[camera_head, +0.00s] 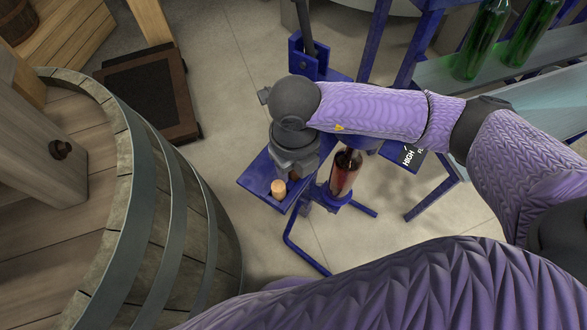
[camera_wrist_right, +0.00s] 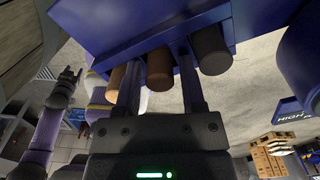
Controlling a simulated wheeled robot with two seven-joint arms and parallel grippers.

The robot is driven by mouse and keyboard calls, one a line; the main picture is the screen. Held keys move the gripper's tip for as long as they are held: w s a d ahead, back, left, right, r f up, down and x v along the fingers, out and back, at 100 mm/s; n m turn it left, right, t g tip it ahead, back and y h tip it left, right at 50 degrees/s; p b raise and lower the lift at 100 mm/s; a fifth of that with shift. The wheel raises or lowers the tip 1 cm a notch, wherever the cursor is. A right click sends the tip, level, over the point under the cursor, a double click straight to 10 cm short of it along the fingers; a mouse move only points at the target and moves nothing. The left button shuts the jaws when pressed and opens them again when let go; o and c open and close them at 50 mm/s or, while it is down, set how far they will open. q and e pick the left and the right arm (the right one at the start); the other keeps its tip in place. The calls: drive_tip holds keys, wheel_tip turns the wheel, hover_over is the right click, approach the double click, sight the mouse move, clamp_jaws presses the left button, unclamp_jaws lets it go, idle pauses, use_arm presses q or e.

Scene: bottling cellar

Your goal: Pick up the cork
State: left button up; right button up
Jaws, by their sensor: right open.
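My right gripper (camera_head: 294,160) points down at a small blue shelf (camera_head: 254,181) in the head view. Its fingers are open. In the right wrist view the two fingers stand on either side of a mid-brown cork (camera_wrist_right: 160,66), with no clear sign of a grip. A light cork (camera_wrist_right: 116,80) and a dark cork (camera_wrist_right: 212,50) sit outside the fingers, one on each side. The light cork also shows in the head view (camera_head: 279,188); the others are mostly hidden by the gripper. My left gripper (camera_wrist_right: 70,76) appears small in the right wrist view, its jaws too small to judge.
A bottle with red liquid (camera_head: 346,172) stands in the blue stand, close right of my gripper. A large wooden barrel (camera_head: 139,222) fills the left. Green bottles (camera_head: 484,40) stand on a rail at upper right. Open floor (camera_head: 231,105) lies between barrel and stand.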

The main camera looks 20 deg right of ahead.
drive_tip(key=shift+c, duration=1.3)
clamp_jaws()
use_arm(q)
drive_tip(key=shift+w, duration=0.3)
use_arm(e)
drive_tip(key=shift+r, duration=0.1)
